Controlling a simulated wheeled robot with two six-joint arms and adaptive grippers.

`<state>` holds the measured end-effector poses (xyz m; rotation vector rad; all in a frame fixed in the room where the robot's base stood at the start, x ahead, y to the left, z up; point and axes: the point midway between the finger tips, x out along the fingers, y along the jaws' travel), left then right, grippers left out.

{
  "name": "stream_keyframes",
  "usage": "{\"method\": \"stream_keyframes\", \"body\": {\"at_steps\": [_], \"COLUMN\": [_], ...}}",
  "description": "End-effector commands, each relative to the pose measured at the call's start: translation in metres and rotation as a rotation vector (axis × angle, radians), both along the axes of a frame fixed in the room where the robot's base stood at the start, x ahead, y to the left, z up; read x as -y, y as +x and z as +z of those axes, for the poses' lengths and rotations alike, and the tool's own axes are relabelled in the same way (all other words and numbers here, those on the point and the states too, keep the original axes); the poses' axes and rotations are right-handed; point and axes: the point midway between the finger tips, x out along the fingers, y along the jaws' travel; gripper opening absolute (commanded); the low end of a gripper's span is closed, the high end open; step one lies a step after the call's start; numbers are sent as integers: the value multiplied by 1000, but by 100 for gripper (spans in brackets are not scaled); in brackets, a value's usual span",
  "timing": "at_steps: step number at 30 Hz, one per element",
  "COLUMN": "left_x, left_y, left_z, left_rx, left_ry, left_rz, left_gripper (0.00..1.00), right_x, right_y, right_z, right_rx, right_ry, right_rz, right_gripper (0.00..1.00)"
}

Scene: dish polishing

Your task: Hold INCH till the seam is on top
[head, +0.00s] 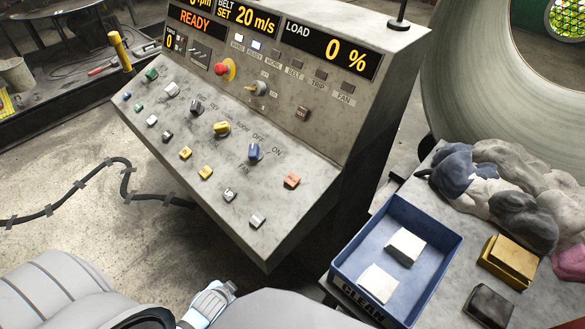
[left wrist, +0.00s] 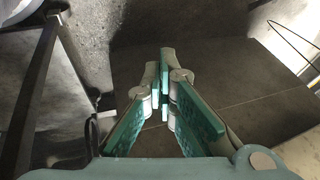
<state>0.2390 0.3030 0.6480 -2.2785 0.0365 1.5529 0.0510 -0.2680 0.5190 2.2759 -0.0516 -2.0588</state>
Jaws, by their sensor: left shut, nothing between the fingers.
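The sloped grey control panel (head: 230,125) stands in the middle of the head view with rows of small coloured buttons, knobs and a red mushroom button (head: 222,69). Most small labels are too blurred to read, so I cannot tell which button is INCH. The display above reads READY (head: 195,20), belt set 20 m/s and load 0 %. A large pale ring-shaped body (head: 455,90) stands at the upper right; no seam can be made out on it. My left gripper (left wrist: 165,90) is shut and empty in the left wrist view, over dark floor, touching nothing. My right gripper is not in view.
A blue tray (head: 341,268) marked CLEAN holds two pale blocks on the grey table at right. Crumpled cloths (head: 500,185), a yellow block (head: 510,260) and a dark block (head: 489,306) lie beside it. A black cable (head: 95,170) crosses the floor at left.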

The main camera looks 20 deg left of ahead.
Motion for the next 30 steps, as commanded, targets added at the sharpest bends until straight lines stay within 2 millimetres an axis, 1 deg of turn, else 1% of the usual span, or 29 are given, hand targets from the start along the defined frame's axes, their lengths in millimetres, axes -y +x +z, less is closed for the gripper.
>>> {"method": "stream_keyframes", "body": {"at_steps": [1,2,3,5,6,8,9,11,12,14,15,17,18,20,21,23,24,25,26,27,28,29,30], "left_x": [-2,-4,-6,-7,-8,-10,-11,-13,-17,-28,-35,-42,-43,-37,-28,-6,15,34,53,74,83,86,85], "left_y": [16,25,35,48,54,61,65,71,79,99,114,139,155,178,191,207,217,222,226,229,229,229,228], "left_z": [39,59,85,125,150,186,211,248,273,307,328,360,383,418,441,472,488,494,493,481,466,450,430], "left_rx": [37,56,81,120,145,178,201,243,284,362,418,498,550,617,652,687,693,683,655,595,-497,-390,-290], "left_ry": [27,44,67,101,122,152,172,212,262,389,498,686,831,1071,1252,1562,1806,2010,2226,2515,-2504,-2340,-2161], "left_rz": [-22,-32,-46,-64,-72,-84,-89,-105,-131,-206,-273,-390,-481,-632,-743,-937,-1091,-1225,-1377,-1589,1622,1558,1493], "left_gripper": [0,0,0,0,0,0,0,0,0,0,0,0,0,0,0,0,0,0,0,0,0,0,0], "right_x": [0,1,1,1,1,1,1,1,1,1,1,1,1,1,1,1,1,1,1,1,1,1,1], "right_y": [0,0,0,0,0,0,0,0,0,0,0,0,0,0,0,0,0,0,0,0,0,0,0], "right_z": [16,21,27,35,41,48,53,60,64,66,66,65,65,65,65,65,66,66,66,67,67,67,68], "right_rx": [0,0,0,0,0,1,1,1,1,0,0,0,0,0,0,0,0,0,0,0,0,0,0], "right_ry": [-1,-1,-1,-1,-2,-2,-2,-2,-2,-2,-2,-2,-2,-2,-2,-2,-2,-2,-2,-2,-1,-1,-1], "right_rz": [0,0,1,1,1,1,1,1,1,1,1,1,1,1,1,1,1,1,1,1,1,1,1], "right_gripper": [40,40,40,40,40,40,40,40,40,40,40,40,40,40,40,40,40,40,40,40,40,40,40]}}
